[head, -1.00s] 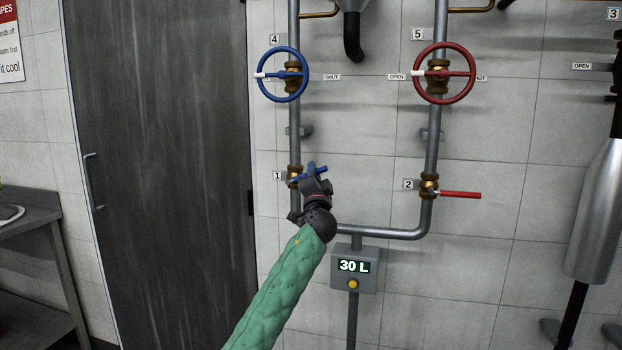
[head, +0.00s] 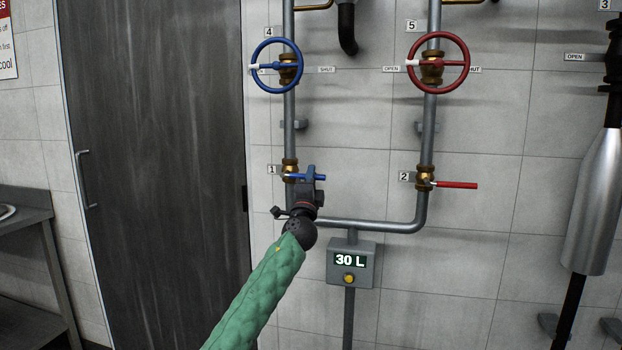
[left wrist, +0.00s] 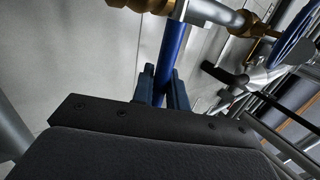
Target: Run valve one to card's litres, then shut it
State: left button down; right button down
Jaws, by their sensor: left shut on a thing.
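Valve one (head: 290,168) is the brass valve at the plate marked 1 on the left pipe. Its blue lever (head: 294,176) points right, across the upright pipe. My left gripper (head: 312,178) is shut on this lever near its outer end. In the left wrist view the blue lever (left wrist: 172,55) runs between my fingers (left wrist: 162,88) up to the brass body (left wrist: 148,5). The meter (head: 351,262) below reads 30 L and has a yellow button (head: 348,279). I see no litre card. My right gripper is out of view.
Valve two (head: 425,178) has a red lever pointing right. Above are a blue handwheel (head: 277,66) at 4 and a red handwheel (head: 438,63) at 5. A dark door (head: 150,170) and a metal table (head: 28,215) stand left. A silver cylinder (head: 592,205) hangs right.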

pick_arm(q)
jog(key=shift+f, duration=0.2)
jog(key=c, duration=1.4)
grip_release()
jog(key=shift+c, duration=0.2)
